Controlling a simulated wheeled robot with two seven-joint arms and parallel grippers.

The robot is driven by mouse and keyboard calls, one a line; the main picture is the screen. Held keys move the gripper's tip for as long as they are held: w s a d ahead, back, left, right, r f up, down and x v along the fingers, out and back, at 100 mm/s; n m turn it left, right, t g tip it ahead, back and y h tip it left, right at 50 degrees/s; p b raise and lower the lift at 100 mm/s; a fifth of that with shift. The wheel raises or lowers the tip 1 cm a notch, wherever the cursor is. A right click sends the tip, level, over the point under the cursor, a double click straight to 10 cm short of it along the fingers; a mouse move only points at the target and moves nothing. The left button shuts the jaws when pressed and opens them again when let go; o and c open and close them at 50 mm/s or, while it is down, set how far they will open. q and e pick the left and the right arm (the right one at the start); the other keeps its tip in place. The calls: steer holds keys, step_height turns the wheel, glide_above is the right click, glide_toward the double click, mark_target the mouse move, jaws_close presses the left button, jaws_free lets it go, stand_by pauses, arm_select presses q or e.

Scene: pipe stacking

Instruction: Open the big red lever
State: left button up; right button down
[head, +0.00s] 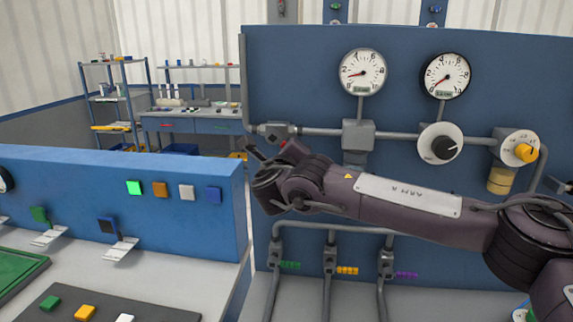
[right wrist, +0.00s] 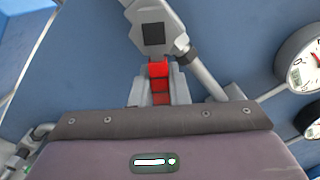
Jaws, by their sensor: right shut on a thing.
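The big red lever (right wrist: 159,72) shows in the right wrist view as a red handle coming down from a grey valve body (right wrist: 153,33) on a pipe. My right gripper (right wrist: 159,92) has its two grey fingers on either side of the red handle and is shut on it. In the head view, a small red part of the lever (head: 283,144) shows below the pipe at the left end of the blue panel. My right arm reaches it from the right and hides most of the handle. My left gripper is in neither view.
The blue panel (head: 300,70) carries two round gauges (head: 362,72), a black knob (head: 444,148) and a yellow knob (head: 525,152). Lower pipes with small green, yellow and purple handles run below my arm. A blue console (head: 80,180) with coloured buttons stands at left.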

steer(key=n+b, duration=0.1)
steer(key=r+n+b, duration=0.1)
steer(key=n, duration=0.1)
steer(key=shift+d+r+n, duration=0.2)
steer(key=shift+d+n, duration=0.1)
steer(key=shift+d, duration=0.05)
steer(key=shift+s+d+r+n+b, duration=0.1)
steer(key=shift+r+n+b, duration=0.3)
steer(key=shift+n, duration=0.5)
steer(key=shift+r+n+b, duration=0.35)
steer(key=shift+r+n, duration=0.05)
steer(key=shift+n, duration=0.5)
steer(key=c, duration=1.4)
jaws_free()
steer(key=shift+s, duration=0.2)
steer(key=shift+s+a+b, duration=0.25)
steer(key=shift+s+b, duration=0.25)
steer(key=shift+s, duration=0.7)
steer(key=shift+s+a+b, duration=0.3)
steer(key=shift+s+b, duration=0.15)
steer(key=shift+s, duration=0.75)
steer(key=shift+s+a+b, duration=0.25)
steer(key=shift+s+b, duration=0.25)
steer(key=shift+s, duration=0.7)
